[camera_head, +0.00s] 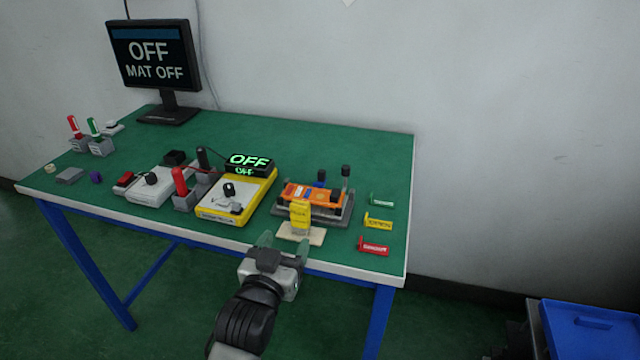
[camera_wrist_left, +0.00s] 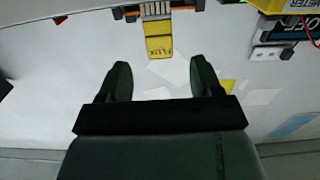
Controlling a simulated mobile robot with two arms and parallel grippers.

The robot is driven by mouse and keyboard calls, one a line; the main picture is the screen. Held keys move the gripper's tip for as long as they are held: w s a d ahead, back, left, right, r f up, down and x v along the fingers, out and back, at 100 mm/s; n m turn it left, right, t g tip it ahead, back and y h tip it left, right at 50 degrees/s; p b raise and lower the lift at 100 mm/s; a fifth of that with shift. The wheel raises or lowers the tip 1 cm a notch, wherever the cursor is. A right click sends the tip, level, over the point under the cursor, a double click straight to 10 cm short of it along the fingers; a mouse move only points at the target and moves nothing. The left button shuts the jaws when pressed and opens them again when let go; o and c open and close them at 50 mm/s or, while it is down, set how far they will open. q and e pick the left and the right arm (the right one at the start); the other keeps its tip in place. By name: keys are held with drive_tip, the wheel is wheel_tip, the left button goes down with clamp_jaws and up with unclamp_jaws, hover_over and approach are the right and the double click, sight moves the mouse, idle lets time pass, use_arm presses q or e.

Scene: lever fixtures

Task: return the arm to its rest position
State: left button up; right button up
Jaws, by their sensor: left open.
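My left gripper (camera_head: 283,246) is open and empty at the front edge of the green table (camera_head: 330,140). Its two dark fingers also show apart in the left wrist view (camera_wrist_left: 160,82), with nothing between them. A yellow block (camera_head: 299,214) marked with dark text stands on a small pale board (camera_head: 301,233) just beyond the fingertips. The yellow block also shows in the left wrist view (camera_wrist_left: 159,47), ahead of the fingers and apart from them. My right gripper shows in neither view.
An orange device on a grey base (camera_head: 312,197) stands behind the yellow block. A yellow meter (camera_head: 232,206) with an OFF display (camera_head: 249,160) stands left of it. Green, yellow and red tags (camera_head: 376,222) lie at the right. A monitor (camera_head: 154,53) reads OFF, MAT OFF. A blue bin (camera_head: 590,330) stands lower right.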

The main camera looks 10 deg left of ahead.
use_arm(q)
drive_tip(key=s+a+f+m+g, duration=0.1)
drive_tip(key=s+a+f+g, duration=0.1)
drive_tip(key=s+f+g, duration=0.85)
drive_tip(key=s+a+f+m+g, duration=0.1)
drive_tip(key=s+f+g, duration=0.35)
drive_tip(key=s, duration=1.05)
wheel_tip(320, 180, down, 23)
drive_tip(key=p, duration=0.4)
drive_tip(key=s+a+f+g+p, duration=0.1)
drive_tip(key=s+f, duration=0.5)
drive_tip(key=s, duration=0.2)
drive_tip(key=s+a+f+g+p, duration=0.1)
drive_tip(key=s+a+f+p, duration=0.1)
drive_tip(key=s+f, duration=0.4)
drive_tip(key=shift+s+y, duration=0.3)
drive_tip(key=shift+s, duration=0.95)
